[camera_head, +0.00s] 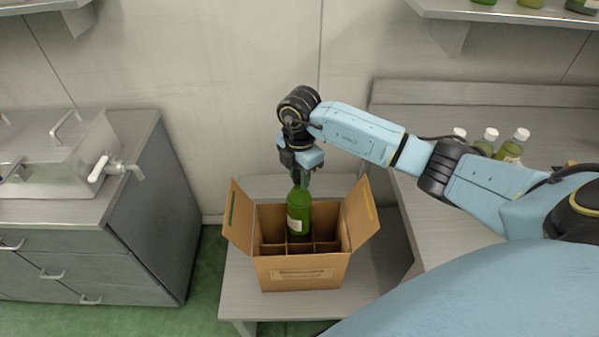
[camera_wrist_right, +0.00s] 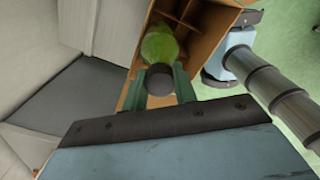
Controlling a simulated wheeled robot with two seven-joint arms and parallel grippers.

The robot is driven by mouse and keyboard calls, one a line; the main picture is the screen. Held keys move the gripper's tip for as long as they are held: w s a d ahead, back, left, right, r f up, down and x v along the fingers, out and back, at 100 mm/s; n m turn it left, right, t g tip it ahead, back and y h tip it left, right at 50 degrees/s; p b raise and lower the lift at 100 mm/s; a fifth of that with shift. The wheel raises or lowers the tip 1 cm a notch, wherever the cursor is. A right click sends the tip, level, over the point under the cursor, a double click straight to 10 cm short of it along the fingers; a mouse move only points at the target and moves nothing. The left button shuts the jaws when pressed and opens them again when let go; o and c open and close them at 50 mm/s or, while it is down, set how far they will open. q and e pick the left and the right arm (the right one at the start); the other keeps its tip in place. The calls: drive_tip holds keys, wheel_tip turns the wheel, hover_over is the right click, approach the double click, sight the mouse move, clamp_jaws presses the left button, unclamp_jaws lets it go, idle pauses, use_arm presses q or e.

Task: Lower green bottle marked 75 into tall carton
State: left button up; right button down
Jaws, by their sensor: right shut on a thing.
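The green bottle (camera_head: 299,212) with a pale label hangs upright from my right gripper (camera_head: 301,178), which is shut on its neck. The tall carton (camera_head: 303,272) stands open on a low table, its side flaps spread, with dividers inside. The bottle's lower part is inside the carton's opening, over a rear compartment; its base is hidden. In the right wrist view the bottle (camera_wrist_right: 158,44) shows beyond its dark cap between the fingers, with carton dividers (camera_wrist_right: 190,14) beside it. The number on the label is too small to read. My left gripper is not in view.
A grey counter (camera_head: 440,228) on the right holds several capped bottles (camera_head: 511,147). A drawer cabinet (camera_head: 80,255) with a steel tank (camera_head: 62,150) stands left. A shelf (camera_head: 510,10) hangs upper right.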

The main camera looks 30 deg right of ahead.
sight(299, 192)
wheel_tip(299, 192, down, 7)
drive_tip(key=b, duration=0.5)
drive_tip(key=shift+r, duration=0.1)
wheel_tip(299, 192, down, 9)
drive_tip(key=b, duration=0.6)
drive_tip(key=shift+f+b, duration=0.45)
drive_tip(key=shift+f, duration=0.35)
drive_tip(key=c, duration=1)
unclamp_jaws()
drive_tip(key=shift+c, duration=0.2)
drive_tip(key=shift+s+f, duration=0.1)
